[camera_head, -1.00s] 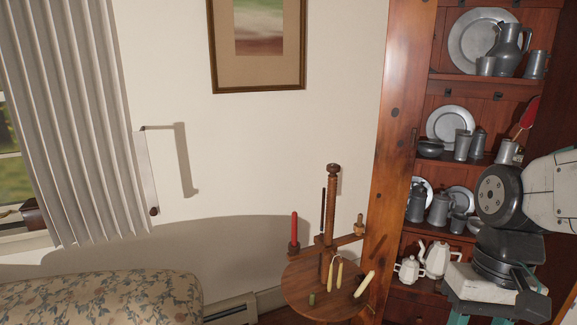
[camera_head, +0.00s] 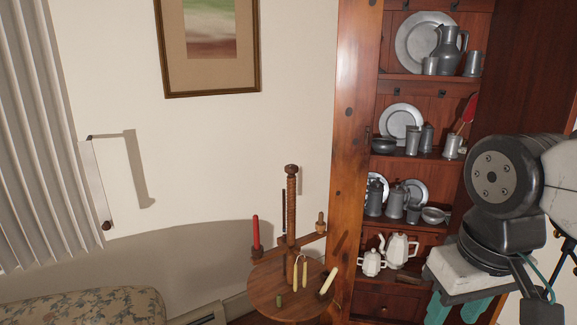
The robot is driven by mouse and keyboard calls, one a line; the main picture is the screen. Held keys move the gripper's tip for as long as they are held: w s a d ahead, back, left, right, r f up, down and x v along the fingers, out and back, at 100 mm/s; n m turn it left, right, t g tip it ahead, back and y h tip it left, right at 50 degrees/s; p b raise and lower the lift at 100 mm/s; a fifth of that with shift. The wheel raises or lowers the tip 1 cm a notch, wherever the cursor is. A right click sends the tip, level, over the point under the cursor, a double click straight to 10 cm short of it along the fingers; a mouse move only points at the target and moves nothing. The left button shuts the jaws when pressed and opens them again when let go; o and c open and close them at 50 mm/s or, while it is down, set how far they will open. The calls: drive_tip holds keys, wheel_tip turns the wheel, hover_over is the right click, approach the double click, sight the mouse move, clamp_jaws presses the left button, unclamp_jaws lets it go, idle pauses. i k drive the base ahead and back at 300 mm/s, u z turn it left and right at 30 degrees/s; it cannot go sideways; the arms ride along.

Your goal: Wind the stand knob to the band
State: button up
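The wooden candle stand (camera_head: 262,290) is at the lower middle, with a round top and a threaded upright post (camera_head: 291,215). A dark rounded knob (camera_head: 291,170) caps the post. A cross arm (camera_head: 308,241) holds a red candle (camera_head: 256,233) at its left end and a small wooden piece (camera_head: 320,222) at its right. A thin dark upright strip (camera_head: 284,212) stands beside the post; I cannot tell whether it bears the band. My arm is folded at the right, well apart from the stand. My gripper's fingers cannot be made out.
A floral seat (camera_head: 90,308) is at lower left.

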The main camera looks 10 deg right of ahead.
sight(291, 168)
drive_tip(key=i, duration=0.45)
drive_tip(key=u, duration=0.75)
